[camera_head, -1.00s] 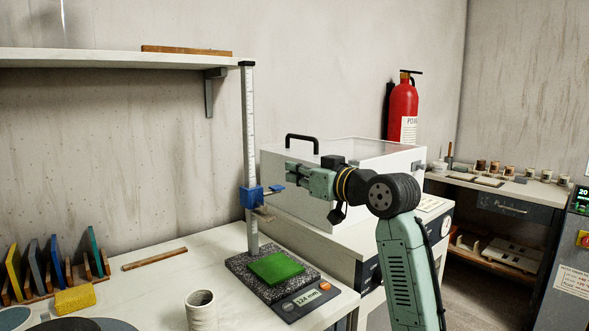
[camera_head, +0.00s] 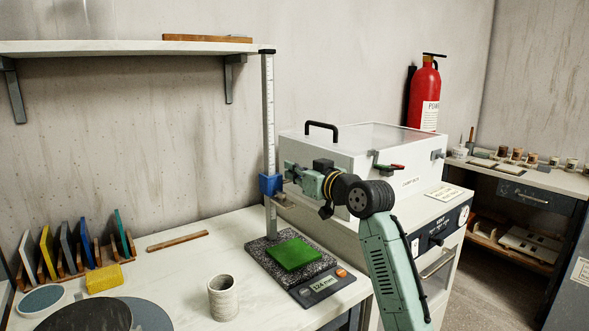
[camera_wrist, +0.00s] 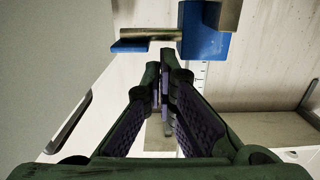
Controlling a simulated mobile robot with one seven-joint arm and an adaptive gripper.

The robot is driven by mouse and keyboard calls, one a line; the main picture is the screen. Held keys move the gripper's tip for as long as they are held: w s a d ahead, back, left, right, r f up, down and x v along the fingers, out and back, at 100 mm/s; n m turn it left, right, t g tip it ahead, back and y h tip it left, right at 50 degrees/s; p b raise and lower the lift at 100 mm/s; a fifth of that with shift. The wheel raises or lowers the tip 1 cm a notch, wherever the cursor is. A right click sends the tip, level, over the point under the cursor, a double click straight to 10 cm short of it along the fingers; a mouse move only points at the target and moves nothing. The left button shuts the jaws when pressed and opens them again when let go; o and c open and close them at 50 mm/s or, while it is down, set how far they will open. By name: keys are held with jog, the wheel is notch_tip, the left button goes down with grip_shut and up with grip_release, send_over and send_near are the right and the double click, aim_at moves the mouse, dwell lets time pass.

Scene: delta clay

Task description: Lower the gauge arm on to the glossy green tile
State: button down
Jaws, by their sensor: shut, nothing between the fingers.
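The glossy green tile (camera_head: 293,254) lies on the speckled dark base of the height gauge. Above it, the gauge's blue slider (camera_head: 268,184) sits partway up the scaled upright column (camera_head: 268,110). A metal gauge arm (camera_head: 285,203) juts from the slider, well above the tile. The gauge display (camera_head: 319,287) seems to read 124 mm. My gripper (camera_head: 288,171) is shut and empty, right beside the slider at about its height, and hides part of it. In the wrist view, the shut fingertips (camera_wrist: 165,58) are close to a metal bar (camera_wrist: 150,34) and the blue slider (camera_wrist: 207,38). I cannot tell whether they touch.
A white cabinet with a clear lid and black handle (camera_head: 321,126) stands right behind my gripper. A shelf (camera_head: 130,47) reaches almost to the column top. A pale cup (camera_head: 222,298), a yellow sponge (camera_head: 104,279) and racked coloured tiles (camera_head: 68,246) are on the bench to the left.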

notch_tip(320, 180, down, 10)
jog(key=b, duration=0.6)
jog(key=shift+r, duration=0.1)
